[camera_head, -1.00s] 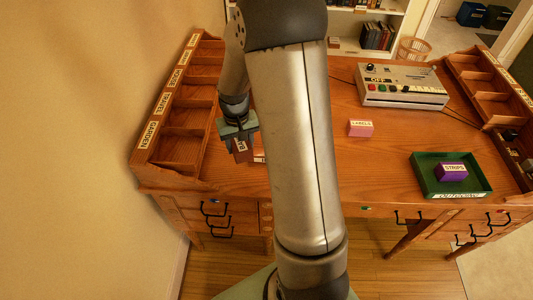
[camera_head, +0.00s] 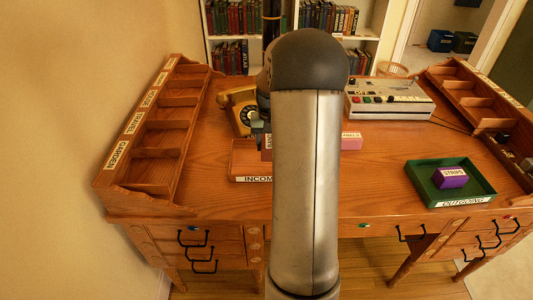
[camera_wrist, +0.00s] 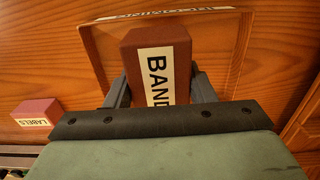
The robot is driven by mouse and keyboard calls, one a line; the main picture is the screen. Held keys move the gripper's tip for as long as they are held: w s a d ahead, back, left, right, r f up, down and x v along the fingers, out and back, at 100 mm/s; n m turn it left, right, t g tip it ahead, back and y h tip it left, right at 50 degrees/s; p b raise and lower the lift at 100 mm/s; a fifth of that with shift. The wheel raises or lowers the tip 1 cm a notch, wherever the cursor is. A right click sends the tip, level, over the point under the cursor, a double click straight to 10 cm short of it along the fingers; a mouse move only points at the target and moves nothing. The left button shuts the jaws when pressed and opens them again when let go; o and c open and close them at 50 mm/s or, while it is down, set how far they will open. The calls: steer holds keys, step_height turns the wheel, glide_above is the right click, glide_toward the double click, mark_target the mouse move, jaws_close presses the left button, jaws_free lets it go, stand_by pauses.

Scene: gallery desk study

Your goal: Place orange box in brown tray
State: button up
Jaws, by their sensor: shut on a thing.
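A reddish-brown box (camera_wrist: 158,60) with a white label reading "BAND", the rest cut off, is between my gripper's fingers (camera_wrist: 160,92) in the wrist view. My gripper is shut on it. The brown tray (camera_wrist: 101,52) lies beneath the box in that view; the box overlaps its interior, and I cannot tell whether it touches the bottom. In the head view the tray (camera_head: 241,165) has a front label starting "INCOM", and my arm hides its right part. My gripper (camera_head: 262,140) is over the tray there, mostly hidden by my arm.
A yellow rotary telephone (camera_head: 240,110) stands behind the tray. A pink "LABELS" box (camera_head: 352,141) is to the right. A green "OUTGOING" tray (camera_head: 420,182) holds a purple "STRIPS" box (camera_head: 451,178). A grey console (camera_head: 390,100) stands at the back. Wooden compartments (camera_head: 150,130) line the left.

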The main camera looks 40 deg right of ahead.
steer(key=w+f, duration=0.1)
steer(key=w+d+f, duration=0.1)
steer(key=f, duration=0.1)
steer(key=w+f, duration=0.1)
steer(key=f, duration=0.1)
steer(key=shift+w+d, duration=0.35)
steer(key=shift+w+d+f+p, duration=0.15)
steer(key=shift+f+p, duration=0.2)
steer(key=shift+f, duration=1.45)
steer(key=shift+f, duration=0.1)
steer(key=shift+f, duration=0.15)
steer(key=o, duration=1)
